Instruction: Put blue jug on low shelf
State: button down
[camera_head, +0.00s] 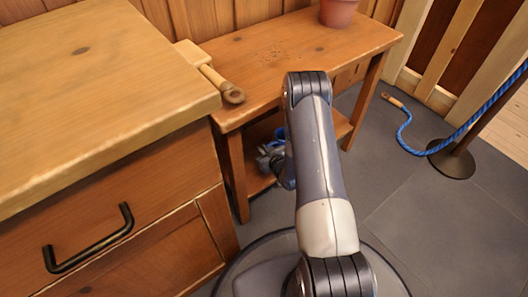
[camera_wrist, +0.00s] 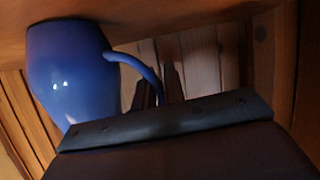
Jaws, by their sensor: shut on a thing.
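The blue jug (camera_wrist: 65,70) fills the upper left of the wrist view, its curved handle on its right side. My gripper (camera_wrist: 155,95) is shut on the handle; its dark fingertips show partly behind the wrist housing. In the head view my gripper (camera_head: 268,157) is in the space under the bench top, just above the low shelf (camera_head: 257,181). Only a bit of the blue jug (camera_head: 281,133) shows there, the rest hidden by my arm and gripper. I cannot tell whether the jug touches the shelf.
The wooden bench (camera_head: 285,50) has its top above the gripper and a leg (camera_head: 233,175) close to its left. A terracotta pot (camera_head: 338,12) stands on top. A drawer cabinet (camera_head: 110,150) is at left.

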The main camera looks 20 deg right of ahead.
jog(key=c, duration=1.5)
grip_release()
jog(key=shift+r, duration=0.1)
jog(key=p+v, duration=0.4)
jog(key=v, duration=0.8)
jog(key=shift+p, duration=0.35)
